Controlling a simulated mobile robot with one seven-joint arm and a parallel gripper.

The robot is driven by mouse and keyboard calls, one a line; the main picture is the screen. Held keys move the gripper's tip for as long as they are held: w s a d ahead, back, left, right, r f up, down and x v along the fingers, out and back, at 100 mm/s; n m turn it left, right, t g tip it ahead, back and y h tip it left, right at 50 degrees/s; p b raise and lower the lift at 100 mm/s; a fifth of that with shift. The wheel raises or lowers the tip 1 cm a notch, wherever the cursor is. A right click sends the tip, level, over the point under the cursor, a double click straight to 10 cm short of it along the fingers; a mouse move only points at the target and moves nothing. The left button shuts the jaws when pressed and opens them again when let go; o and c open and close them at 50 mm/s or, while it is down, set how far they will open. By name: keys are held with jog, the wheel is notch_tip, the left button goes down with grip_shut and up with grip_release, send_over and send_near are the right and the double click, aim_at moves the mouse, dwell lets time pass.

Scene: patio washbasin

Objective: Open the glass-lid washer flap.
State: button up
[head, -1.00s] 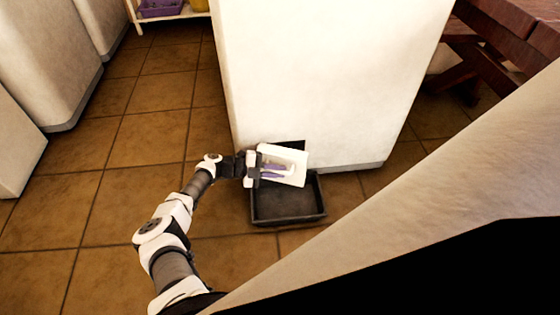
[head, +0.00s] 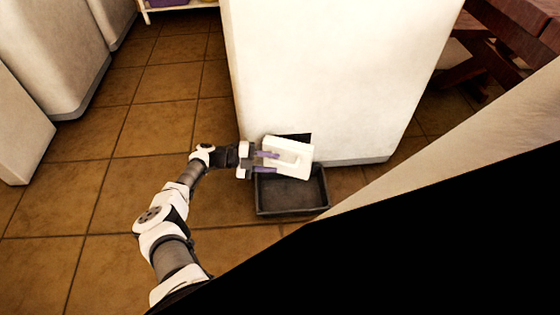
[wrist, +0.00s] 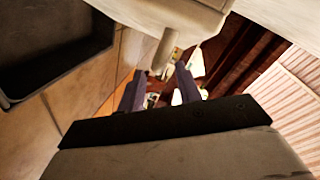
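The white flap (head: 297,146) sits low on the front of the white washer (head: 320,75), tilted out from it, with a dark gap behind its upper edge. It has a raised frame or handle on its face. My gripper (head: 269,162) is at the flap's left side, its two purple fingers apart and overlapping the flap's left edge in the head view. In the wrist view my gripper (wrist: 161,88) is open, and a pale handle bar (wrist: 166,50) on the white flap (wrist: 190,18) stands just beyond and between the fingertips. I cannot tell whether they touch.
A dark, empty tray (head: 292,209) lies on the tiled floor below the flap; it also shows in the wrist view (wrist: 55,45). Other white appliances (head: 55,60) stand at the left. A wooden bench (head: 510,35) is at the upper right. Tiled floor at left is clear.

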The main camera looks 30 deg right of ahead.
jog(key=v, duration=0.9)
jog(key=shift+w+a, duration=0.2)
jog(key=shift+a, duration=0.15)
jog(key=shift+r, duration=0.1)
